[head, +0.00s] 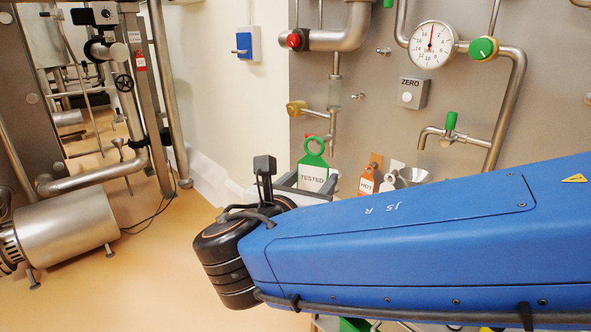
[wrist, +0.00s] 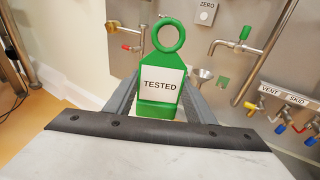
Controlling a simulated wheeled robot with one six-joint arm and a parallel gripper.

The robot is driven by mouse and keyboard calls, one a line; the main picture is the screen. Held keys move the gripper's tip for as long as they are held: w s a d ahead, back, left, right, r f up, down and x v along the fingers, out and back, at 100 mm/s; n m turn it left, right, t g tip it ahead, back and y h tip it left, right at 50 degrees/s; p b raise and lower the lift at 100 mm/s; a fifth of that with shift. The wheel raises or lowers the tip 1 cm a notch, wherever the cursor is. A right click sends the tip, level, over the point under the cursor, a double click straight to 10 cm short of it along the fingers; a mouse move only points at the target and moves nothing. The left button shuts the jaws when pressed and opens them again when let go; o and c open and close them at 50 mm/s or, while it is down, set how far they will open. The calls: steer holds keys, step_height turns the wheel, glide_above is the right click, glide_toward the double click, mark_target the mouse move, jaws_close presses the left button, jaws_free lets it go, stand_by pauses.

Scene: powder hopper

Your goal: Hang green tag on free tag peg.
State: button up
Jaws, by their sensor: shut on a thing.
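The green tag with a white "TESTED" label (head: 313,172) is upright, with its ring at the top. It also shows in the wrist view (wrist: 160,107), between the grey fingers of my gripper (wrist: 160,92). My gripper (head: 312,180) is shut on the tag's body, and the ring stands clear above the fingers. Two small metal pegs stick out of the steel panel: an upper one (head: 383,50) left of the gauge and a lower one (head: 357,96) left of the ZERO box. Both look bare. The tag is in front of the panel, below these pegs, apart from them.
An orange "HOT" tag (head: 367,185) and a metal funnel (head: 408,177) are right of my gripper. A thin pipe with a yellow fitting (head: 296,108) and a green-handled tap (head: 450,121) stick out from the panel. The ZERO box (head: 413,92) is above.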

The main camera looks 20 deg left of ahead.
steer(key=w+d+f+m+g+h, duration=0.3)
steer(key=w+d+f+m+h, duration=0.15)
steer(key=w+d+f, duration=0.85)
steer(key=w+d+f+m+g+h, duration=0.2)
steer(key=w+d+f, duration=0.25)
steer(key=d, duration=0.25)
steer(key=w+d+f+m+g+h, duration=0.1)
steer(key=w+d+f+m+h, duration=0.2)
steer(key=d+f, duration=0.4)
steer(key=w+d+n, duration=0.1)
steer(key=w+d, duration=0.5)
steer(key=w, duration=0.3)
steer(key=shift+w+f, duration=0.15)
steer(key=shift+f, duration=0.1)
steer(key=shift+n+y, duration=0.25)
stand_by(0.3)
steer(key=o, duration=1.1)
